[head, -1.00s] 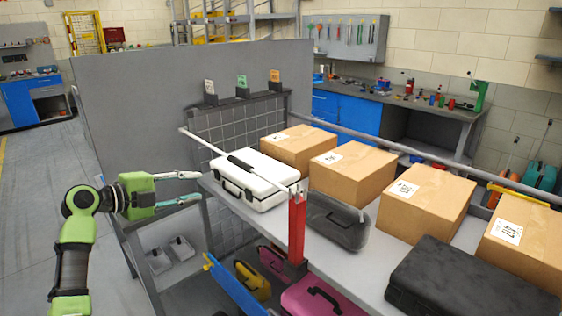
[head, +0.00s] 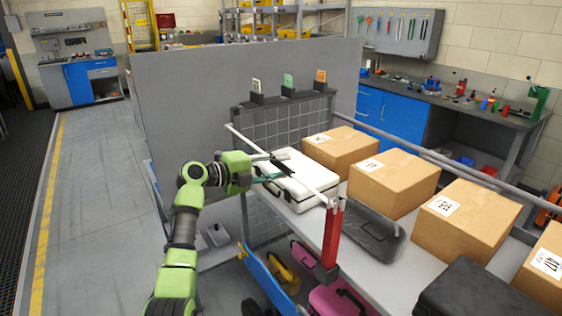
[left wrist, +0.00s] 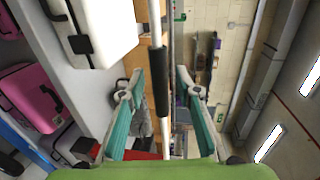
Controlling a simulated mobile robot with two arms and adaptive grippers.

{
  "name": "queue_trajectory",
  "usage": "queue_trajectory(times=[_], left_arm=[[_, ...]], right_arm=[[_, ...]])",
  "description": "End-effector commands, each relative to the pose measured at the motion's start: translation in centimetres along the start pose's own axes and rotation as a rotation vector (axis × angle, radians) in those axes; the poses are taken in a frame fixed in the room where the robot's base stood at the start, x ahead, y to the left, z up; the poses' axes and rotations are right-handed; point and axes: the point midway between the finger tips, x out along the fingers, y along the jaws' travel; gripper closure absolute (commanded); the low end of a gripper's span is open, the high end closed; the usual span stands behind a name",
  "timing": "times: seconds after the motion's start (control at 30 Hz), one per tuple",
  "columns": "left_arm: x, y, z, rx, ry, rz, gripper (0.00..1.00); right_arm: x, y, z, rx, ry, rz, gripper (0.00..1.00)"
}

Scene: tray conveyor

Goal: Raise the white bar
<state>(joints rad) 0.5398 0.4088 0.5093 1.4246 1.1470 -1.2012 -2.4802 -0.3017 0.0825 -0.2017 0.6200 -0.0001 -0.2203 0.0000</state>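The white bar (head: 314,184) runs from the red post (head: 331,235) toward the rear left, above the shelf's edge. It has a black grip sleeve (left wrist: 160,82) at its middle. My left gripper (head: 279,167) is at the sleeve in the head view. In the left wrist view its teal fingers (left wrist: 160,74) are spread, one on each side of the bar and sleeve, with gaps visible. It holds nothing. The bar also shows upright in that view (left wrist: 155,20). My right gripper is not in view.
A white case (head: 290,193) lies on the shelf just behind the bar. A dark grey case (head: 374,235) and several cardboard boxes (head: 341,149) stand further right. Pink and yellow cases lie below. A grey partition (head: 190,95) stands behind; the floor at left is clear.

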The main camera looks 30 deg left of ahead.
Motion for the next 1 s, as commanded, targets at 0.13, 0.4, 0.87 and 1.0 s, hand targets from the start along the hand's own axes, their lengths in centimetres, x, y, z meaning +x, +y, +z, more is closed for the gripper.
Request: queue_trajectory(times=[0.13, 0.4, 0.87, 1.0], left_arm=[[0.7, 0.0, -0.1, 0.0, 0.0, 0.001, 0.69], [0.8, 0.1, 0.0, 0.001, 0.0, 0.001, 0.74], [0.9, -0.7, 0.1, -0.016, 0.003, 0.0, 1.0], [1.5, -2.5, 0.5, -0.056, 0.01, -0.003, 1.0]], right_arm=[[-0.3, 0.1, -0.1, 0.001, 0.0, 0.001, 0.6], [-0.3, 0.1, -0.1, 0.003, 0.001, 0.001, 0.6], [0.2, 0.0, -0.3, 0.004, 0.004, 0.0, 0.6], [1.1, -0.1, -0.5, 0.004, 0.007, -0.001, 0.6]])
